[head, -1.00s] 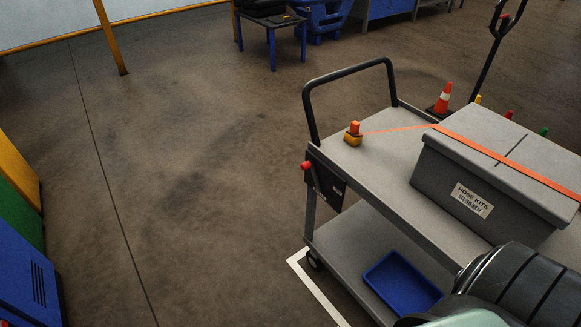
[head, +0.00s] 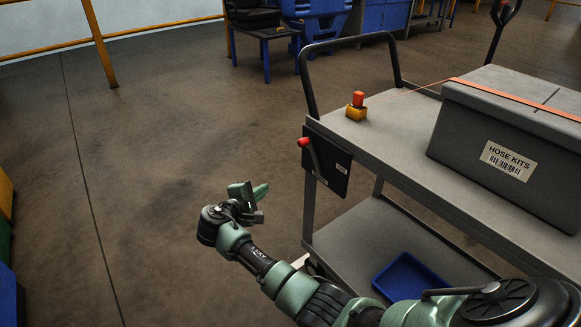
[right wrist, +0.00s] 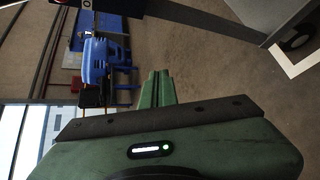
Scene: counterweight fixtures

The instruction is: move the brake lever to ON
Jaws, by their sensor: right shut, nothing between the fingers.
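The brake lever (head: 314,158) has a red knob and sits on a black plate (head: 338,178) on the near-left end of the grey cart. In the head view its knob end points up and left. A small pale label is at the plate's right side; I cannot read it. My right gripper (head: 260,191) is to the left of the plate and lower in the picture, apart from it, with its green fingers shut and empty. The fingers also show in the right wrist view (right wrist: 157,88). My left gripper is not in view.
The grey cart (head: 405,150) carries a HOSE KITS box (head: 480,155), an orange-topped yellow block (head: 356,106) and a tall black handle (head: 304,85). A blue tray (head: 405,277) is on its lower shelf. The floor left of the cart is clear.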

